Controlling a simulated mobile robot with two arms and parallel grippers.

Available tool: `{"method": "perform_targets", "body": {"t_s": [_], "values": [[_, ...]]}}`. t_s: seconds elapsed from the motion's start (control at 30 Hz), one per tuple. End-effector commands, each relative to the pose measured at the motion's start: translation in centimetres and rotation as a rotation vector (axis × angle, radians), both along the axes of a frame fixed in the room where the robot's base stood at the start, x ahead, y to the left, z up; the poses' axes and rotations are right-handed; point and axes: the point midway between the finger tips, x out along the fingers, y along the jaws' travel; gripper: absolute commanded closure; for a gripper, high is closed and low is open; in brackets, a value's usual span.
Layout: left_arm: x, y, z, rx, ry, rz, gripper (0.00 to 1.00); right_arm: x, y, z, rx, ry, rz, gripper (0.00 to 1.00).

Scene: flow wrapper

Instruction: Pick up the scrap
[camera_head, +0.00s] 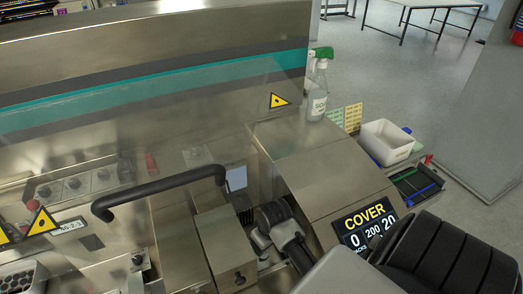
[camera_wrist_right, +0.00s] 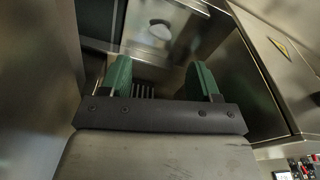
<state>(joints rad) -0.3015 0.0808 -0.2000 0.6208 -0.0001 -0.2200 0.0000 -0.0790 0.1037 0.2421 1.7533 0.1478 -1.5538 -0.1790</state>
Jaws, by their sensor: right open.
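My right gripper (camera_wrist_right: 160,82) is open, its two green fingers apart with nothing between them. Beyond the fingertips, in the right wrist view, a small pale patch (camera_wrist_right: 160,31) lies on a grey surface; it is blurred, and I cannot tell whether it is the scrap. In the head view my right arm reaches into the machine beside the sloped metal housing (camera_head: 318,175), and its gripper is hidden there. I cannot make out the scrap for certain in the head view. My left gripper is not in view.
Metal walls stand close around my right gripper. The clear cover has a black handle (camera_head: 158,190). On the right are a COVER display (camera_head: 366,226), a spray bottle (camera_head: 317,92), a white bin (camera_head: 387,142) and a dark tray (camera_head: 417,186). Open floor lies beyond.

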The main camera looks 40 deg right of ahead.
Motion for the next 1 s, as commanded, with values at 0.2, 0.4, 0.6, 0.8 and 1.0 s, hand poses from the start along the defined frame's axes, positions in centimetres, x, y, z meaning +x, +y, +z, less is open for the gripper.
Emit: {"method": "perform_targets", "body": {"t_s": [0.2,0.4,0.6,0.8,1.0], "values": [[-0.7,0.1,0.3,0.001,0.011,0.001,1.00,0.4,0.0,-2.4,0.000,0.000,0.001,0.38],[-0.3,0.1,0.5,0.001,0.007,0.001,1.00,0.7,0.0,-4.4,0.001,0.002,0.000,0.38],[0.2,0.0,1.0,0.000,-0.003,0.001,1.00,1.2,0.0,-7.1,0.001,0.000,0.000,0.38],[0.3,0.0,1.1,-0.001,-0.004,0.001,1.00,1.3,0.0,-8.0,0.000,-0.001,0.001,0.38],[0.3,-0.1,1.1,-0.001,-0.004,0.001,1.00,1.3,-0.1,-7.9,0.000,-0.001,0.001,0.46]]}}
